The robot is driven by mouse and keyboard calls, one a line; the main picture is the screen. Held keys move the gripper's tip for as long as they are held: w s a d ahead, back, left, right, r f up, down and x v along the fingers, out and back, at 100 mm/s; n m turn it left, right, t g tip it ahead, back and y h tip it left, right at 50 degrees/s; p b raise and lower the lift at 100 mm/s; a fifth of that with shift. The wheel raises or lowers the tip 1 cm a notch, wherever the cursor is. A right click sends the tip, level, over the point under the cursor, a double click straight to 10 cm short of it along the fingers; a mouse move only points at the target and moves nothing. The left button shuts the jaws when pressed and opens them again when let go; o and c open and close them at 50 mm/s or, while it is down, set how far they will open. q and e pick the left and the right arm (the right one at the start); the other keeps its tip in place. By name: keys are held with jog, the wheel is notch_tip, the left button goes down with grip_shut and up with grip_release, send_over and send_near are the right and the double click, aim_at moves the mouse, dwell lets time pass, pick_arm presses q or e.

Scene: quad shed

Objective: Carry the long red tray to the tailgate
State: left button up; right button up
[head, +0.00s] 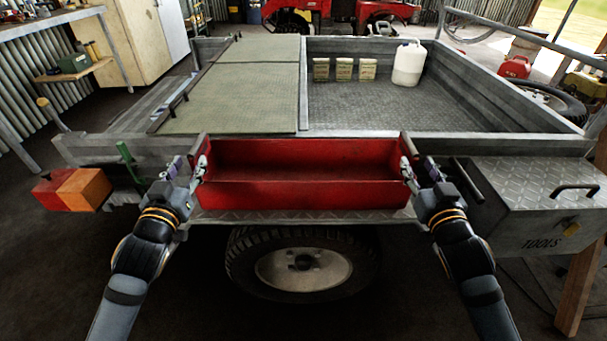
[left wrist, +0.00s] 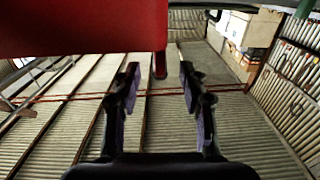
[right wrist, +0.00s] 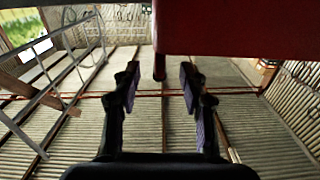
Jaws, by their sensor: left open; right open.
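The long red tray (head: 300,192) sits level on the metal plate ledge at the near side of the trailer, above the wheel. It looks empty. My left gripper (head: 200,165) is open at its left end, and my right gripper (head: 408,165) is open at its right end. In the left wrist view the red tray (left wrist: 80,25) fills the upper left, with its end edge between the open fingers (left wrist: 158,85). In the right wrist view the tray (right wrist: 240,25) fills the upper right, with its end edge between the open fingers (right wrist: 158,85). Contact cannot be told.
The trailer bed (head: 400,105) behind the tray holds a white jug (head: 408,63) and several small packets (head: 344,69). A green-grey panel (head: 245,95) covers its left part.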

aim_at(198, 145)
pick_arm(q)
jog(key=w, duration=0.7)
jog(key=shift+w, duration=0.3)
pick_arm(e)
jog(key=w, duration=0.7)
jog(key=shift+w, duration=0.3)
pick_arm(q)
jog(key=shift+c, duration=0.3)
grip_shut()
pick_arm(e)
grip_shut()
